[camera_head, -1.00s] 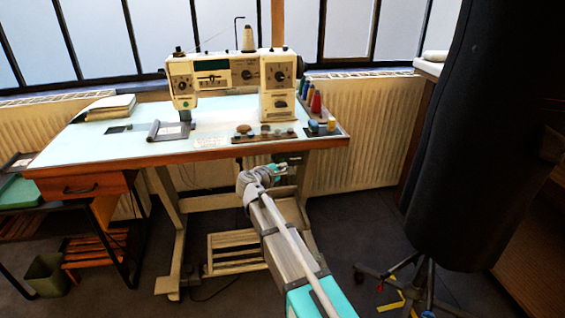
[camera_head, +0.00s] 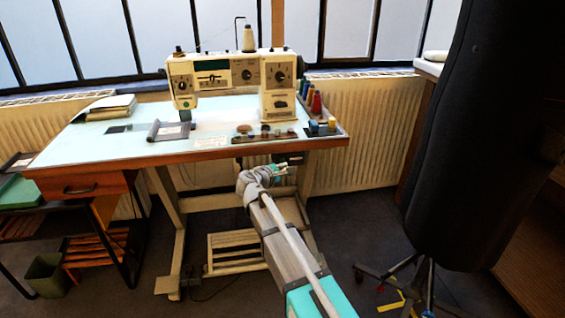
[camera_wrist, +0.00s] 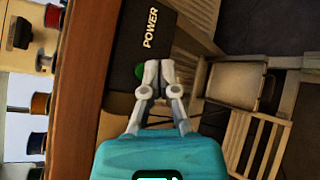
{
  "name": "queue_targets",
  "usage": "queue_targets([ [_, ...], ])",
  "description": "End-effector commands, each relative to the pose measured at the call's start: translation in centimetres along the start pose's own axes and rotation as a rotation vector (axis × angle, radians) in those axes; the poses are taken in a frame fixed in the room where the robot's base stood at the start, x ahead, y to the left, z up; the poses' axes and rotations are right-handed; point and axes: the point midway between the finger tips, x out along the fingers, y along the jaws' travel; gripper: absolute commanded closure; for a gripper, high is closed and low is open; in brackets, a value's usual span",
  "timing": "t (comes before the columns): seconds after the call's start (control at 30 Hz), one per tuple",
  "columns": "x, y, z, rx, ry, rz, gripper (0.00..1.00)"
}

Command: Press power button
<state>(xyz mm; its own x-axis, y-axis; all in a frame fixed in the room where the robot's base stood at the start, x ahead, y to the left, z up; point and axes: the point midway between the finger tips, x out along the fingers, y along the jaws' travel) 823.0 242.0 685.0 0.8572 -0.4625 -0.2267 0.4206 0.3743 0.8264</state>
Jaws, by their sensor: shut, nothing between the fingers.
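A dark box marked "POWER" (camera_wrist: 148,30) hangs beside the table's wooden edge in the wrist view. A green button (camera_wrist: 139,71) on it shows just left of my fingertips and is partly hidden by them. My gripper (camera_wrist: 158,66) is shut and empty, with its fingertips over the box right beside the green button. I cannot tell whether they touch it. In the head view my gripper (camera_head: 280,170) is small, just below the front edge of the sewing table (camera_head: 120,157).
A white sewing machine (camera_head: 235,75) stands on the table. Thread spools (camera_head: 316,102) and a button strip (camera_head: 262,136) lie near its right front. Below are the table's legs and a slatted pedal (camera_head: 236,250). A tall dark dress form (camera_head: 465,140) stands at the right.

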Motion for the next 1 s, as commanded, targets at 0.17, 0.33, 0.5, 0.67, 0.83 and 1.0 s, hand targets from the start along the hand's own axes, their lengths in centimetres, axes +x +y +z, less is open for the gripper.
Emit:
queue_targets([
  [0.17,0.06,0.05,-0.04,0.0,0.0,0.0,1.0],
  [0.33,0.35,0.28,-0.26,0.0,0.0,0.0,1.0],
  [0.5,0.61,0.47,-0.44,0.0,0.0,0.0,1.0],
  [0.67,0.62,0.48,-0.45,0.0,0.0,0.0,1.0],
  [0.83,0.61,0.48,-0.45,0.0,0.0,0.0,1.0],
  [1.0,0.64,0.51,-0.48,0.0,0.0,0.0,1.0],
])
